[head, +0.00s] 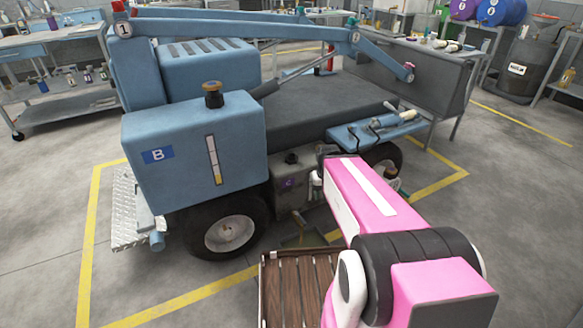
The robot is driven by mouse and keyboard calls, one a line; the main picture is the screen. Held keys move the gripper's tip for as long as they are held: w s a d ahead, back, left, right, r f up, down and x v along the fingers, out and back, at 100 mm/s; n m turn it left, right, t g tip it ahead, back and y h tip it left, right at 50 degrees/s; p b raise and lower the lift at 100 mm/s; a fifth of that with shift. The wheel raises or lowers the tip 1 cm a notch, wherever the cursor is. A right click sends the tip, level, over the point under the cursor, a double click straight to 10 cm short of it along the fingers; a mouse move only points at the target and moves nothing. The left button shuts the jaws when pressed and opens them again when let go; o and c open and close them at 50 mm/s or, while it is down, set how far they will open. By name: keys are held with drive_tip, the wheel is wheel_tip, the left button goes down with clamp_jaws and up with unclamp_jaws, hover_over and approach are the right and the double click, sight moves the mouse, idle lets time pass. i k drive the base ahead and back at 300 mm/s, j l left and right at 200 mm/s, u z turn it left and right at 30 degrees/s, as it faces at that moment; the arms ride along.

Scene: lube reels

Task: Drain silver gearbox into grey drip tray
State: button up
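A grey metal box (287,178), which looks like the silver gearbox, sits low under the blue machine between its wheels. It is in shadow, with a small dark purple label on its front. My pink arm covers the area to its right. A flat, dull olive-grey shape (303,240) lies on the floor below the box; I cannot tell if it is the grey drip tray.
The blue machine (193,148) has a tank marked B, black wheels (228,228) and a boom (240,28) overhead. A blue side shelf (372,132) holds tools. A slatted wooden rack (291,285) stands in front. Floor at left is clear.

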sight(300, 217)
drive_tip(key=k+l, duration=0.15)
drive_tip(key=k, duration=1.1)
